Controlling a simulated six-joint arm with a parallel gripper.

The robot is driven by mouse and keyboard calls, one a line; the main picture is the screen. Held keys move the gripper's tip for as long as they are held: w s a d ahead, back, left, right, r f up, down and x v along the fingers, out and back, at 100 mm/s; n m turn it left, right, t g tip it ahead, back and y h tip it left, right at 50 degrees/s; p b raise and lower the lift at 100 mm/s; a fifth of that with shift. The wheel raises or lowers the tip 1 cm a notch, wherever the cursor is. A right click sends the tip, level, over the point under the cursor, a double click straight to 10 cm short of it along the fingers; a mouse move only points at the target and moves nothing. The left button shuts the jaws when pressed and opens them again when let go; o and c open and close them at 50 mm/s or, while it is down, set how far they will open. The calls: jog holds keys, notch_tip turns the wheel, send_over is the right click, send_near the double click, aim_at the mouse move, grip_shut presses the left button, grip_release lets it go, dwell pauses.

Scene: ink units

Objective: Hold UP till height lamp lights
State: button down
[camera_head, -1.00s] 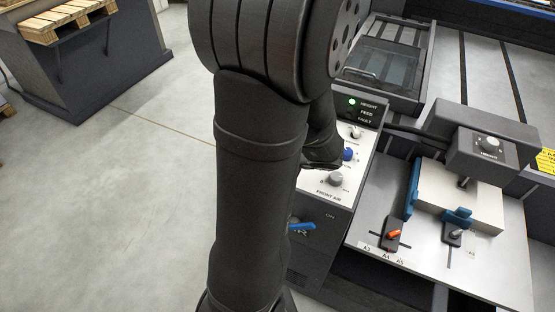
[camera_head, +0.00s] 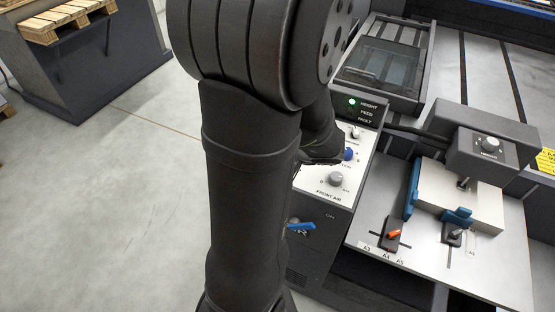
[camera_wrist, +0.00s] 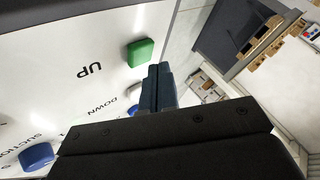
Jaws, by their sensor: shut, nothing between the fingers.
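The green UP button (camera_wrist: 141,52) stands out from the white panel (camera_wrist: 60,60) in the wrist view, beside the printed word UP. My gripper (camera_wrist: 157,70) is shut and empty, its fingertips close by the lower right side of the button. I cannot tell whether they touch it. In the head view the height lamp (camera_head: 352,102) glows green at the top of the control unit, beside the word HEIGHT. The feed and fault lamps below it look dark. My arm hides the UP button in the head view.
The control panel also carries a blue knob (camera_head: 349,154), a grey knob (camera_head: 336,179) and, lower down, a blue lever (camera_head: 301,226). To the right a pale block (camera_head: 450,192) sits between blue stops under a dark head unit (camera_head: 484,152). The floor at left is clear.

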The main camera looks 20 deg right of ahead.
jog(key=shift+r, duration=2.5)
jog(key=shift+r, duration=1.9)
